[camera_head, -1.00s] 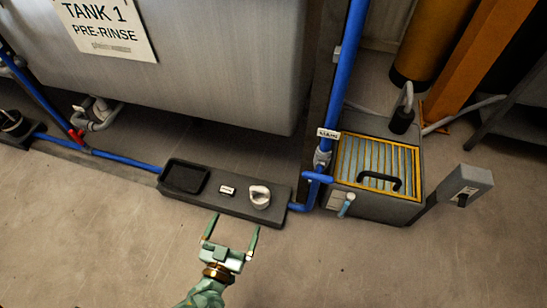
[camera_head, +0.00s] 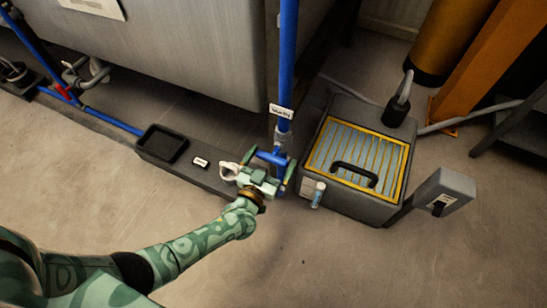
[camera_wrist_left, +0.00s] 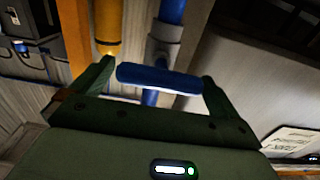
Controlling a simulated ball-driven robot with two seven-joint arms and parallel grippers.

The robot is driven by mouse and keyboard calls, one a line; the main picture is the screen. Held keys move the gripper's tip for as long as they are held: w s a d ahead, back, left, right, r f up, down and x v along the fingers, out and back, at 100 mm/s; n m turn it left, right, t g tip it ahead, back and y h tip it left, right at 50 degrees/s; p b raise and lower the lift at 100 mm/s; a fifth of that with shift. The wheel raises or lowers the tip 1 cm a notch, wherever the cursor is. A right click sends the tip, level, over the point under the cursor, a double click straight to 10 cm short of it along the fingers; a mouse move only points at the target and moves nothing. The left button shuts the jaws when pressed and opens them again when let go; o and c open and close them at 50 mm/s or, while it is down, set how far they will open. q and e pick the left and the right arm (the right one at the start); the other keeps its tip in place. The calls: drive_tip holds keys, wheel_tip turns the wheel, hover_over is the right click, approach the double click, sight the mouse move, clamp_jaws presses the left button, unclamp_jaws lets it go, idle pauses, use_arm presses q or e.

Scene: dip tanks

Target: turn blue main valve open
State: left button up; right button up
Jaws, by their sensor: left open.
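The blue main valve's lever handle (camera_head: 271,158) sits low on the vertical blue pipe (camera_head: 287,60), under a small white label (camera_head: 281,111). My left gripper (camera_head: 268,175) is at the handle, with its fingers spread. In the left wrist view the blue handle (camera_wrist_left: 160,79) lies crosswise between the two open fingertips (camera_wrist_left: 156,78), with a grey valve body (camera_wrist_left: 163,45) on the pipe behind it. I cannot tell whether the fingers touch the handle. My right gripper is not in view.
A dark ledge along the floor holds a black tray (camera_head: 162,144), a small label (camera_head: 200,162) and a white knob (camera_head: 229,170) close to my gripper. A grey box with a yellow-framed grille (camera_head: 345,130) stands just right of the valve. The floor in front is clear.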

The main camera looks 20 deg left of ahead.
use_arm(q)
drive_tip(key=shift+w, duration=0.35)
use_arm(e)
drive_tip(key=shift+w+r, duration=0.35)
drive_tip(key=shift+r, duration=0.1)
use_arm(q)
drive_tip(key=c, duration=0.7)
